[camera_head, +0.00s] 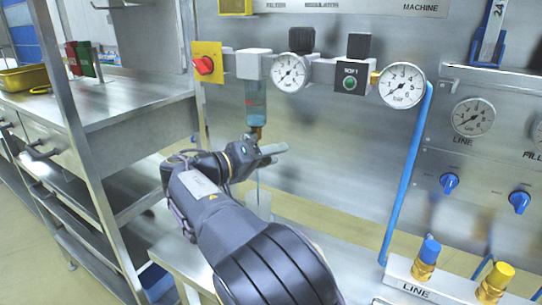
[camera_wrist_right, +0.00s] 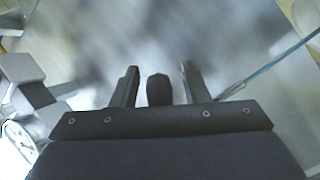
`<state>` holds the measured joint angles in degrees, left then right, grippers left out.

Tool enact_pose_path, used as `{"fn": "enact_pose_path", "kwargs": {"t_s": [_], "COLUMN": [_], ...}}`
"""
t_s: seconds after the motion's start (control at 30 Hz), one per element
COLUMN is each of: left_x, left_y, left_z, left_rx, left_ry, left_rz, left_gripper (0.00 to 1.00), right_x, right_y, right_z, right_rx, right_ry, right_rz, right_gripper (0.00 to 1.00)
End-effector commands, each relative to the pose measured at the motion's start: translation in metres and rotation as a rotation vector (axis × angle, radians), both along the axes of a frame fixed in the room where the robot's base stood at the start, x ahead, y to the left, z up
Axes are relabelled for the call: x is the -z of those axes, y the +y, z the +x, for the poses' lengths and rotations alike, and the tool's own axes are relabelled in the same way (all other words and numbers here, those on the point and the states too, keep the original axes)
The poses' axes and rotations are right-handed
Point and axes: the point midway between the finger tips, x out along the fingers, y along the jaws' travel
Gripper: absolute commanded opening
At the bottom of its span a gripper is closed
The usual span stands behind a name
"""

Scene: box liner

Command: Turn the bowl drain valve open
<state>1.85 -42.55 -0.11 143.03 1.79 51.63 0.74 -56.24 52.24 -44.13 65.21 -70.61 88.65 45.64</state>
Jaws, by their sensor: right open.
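The clear bowl (camera_head: 256,101) with bluish liquid hangs under a grey block on the steel panel in the head view. A small brass drain valve (camera_head: 257,133) sits at its lower end, partly hidden by my right gripper. My right gripper (camera_head: 272,152) is just below the bowl, its fingers pointing right. In the wrist view its two fingers stand apart (camera_wrist_right: 158,80), with a dark rounded piece (camera_wrist_right: 158,91) between them; I cannot tell what this is or whether it is touched. My left gripper is not in view.
A translucent cup (camera_head: 258,203) stands below the valve, partly behind my right arm. Gauges (camera_head: 290,73) and a black regulator block (camera_head: 350,76) sit right of the bowl. A red knob on a yellow plate (camera_head: 206,63) is to its left. A blue hose (camera_head: 407,175) runs down at right.

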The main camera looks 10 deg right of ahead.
Motion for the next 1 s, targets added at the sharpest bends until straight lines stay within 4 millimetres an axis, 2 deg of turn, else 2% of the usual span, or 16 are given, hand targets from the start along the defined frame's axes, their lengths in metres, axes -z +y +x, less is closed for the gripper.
{"fn": "enact_pose_path", "kwargs": {"t_s": [0.17, 0.4, 0.53, 0.9, 1.0], "left_x": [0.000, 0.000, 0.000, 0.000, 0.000], "left_y": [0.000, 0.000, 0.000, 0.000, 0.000], "left_z": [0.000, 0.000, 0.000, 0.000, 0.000], "left_rx": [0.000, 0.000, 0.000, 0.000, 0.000], "left_ry": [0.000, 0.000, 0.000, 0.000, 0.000], "left_rz": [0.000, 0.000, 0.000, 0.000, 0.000], "left_gripper": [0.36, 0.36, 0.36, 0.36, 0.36], "right_x": [-0.001, -0.004, -0.005, -0.006, -0.005], "right_y": [0.013, 0.052, 0.067, 0.073, 0.070], "right_z": [-0.004, -0.019, -0.024, -0.027, -0.026], "right_rx": [-0.003, -0.003, -0.001, 0.000, 0.002], "right_ry": [-0.001, -0.001, -0.001, 0.001, 0.007], "right_rz": [-0.001, -0.001, 0.001, 0.000, 0.007], "right_gripper": [0.41, 0.41, 0.41, 0.41, 0.28]}}
